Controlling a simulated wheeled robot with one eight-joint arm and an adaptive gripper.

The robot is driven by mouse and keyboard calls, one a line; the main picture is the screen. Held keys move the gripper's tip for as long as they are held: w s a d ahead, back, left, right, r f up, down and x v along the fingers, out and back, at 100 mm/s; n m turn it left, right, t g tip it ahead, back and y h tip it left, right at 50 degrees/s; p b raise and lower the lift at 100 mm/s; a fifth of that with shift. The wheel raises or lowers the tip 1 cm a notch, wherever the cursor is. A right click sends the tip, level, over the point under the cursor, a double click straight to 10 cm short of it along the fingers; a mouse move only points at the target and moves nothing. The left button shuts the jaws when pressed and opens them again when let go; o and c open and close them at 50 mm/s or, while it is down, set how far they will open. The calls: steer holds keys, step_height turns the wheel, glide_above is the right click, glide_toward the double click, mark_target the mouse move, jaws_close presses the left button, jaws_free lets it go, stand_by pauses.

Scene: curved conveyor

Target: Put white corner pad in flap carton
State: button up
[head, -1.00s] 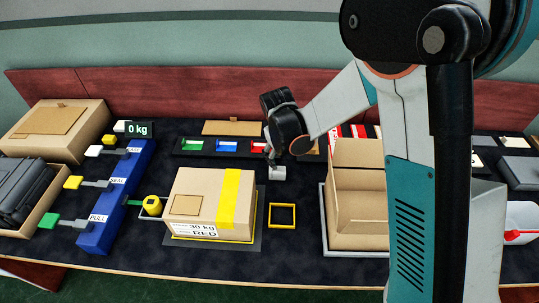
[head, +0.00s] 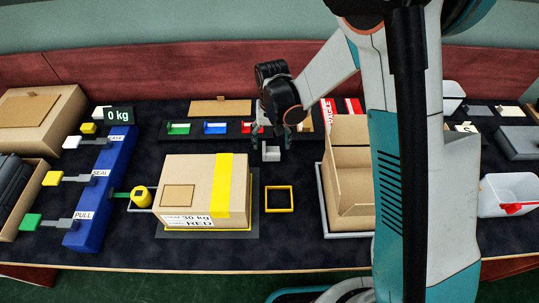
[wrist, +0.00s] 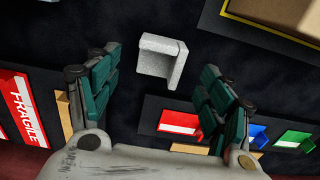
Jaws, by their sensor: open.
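The white corner pad (head: 271,153) lies on the dark table top, behind the yellow square frame. In the wrist view the white corner pad (wrist: 161,60) is an L-shaped block just beyond and between my fingertips. My gripper (head: 269,143) is open above the pad; its two green-padded fingers also show in the wrist view (wrist: 160,65), apart with nothing between them. The flap carton (head: 348,180) stands open, flaps up, to the right of the pad in a grey tray. My arm hides its right part, and its inside is only partly seen.
A taped brown box (head: 203,190) sits left of the yellow square frame (head: 280,199). A black rack with coloured tags (head: 213,129) is behind the pad. A blue lever block (head: 105,190) stands at left, a white bin (head: 507,195) at right.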

mark_target(271, 150)
steer(key=shift+f+b, duration=1.4)
steer(key=shift+f, duration=1.35)
steer(key=shift+r, duration=0.1)
steer(key=shift+c, duration=0.3)
steer(key=c, duration=0.8)
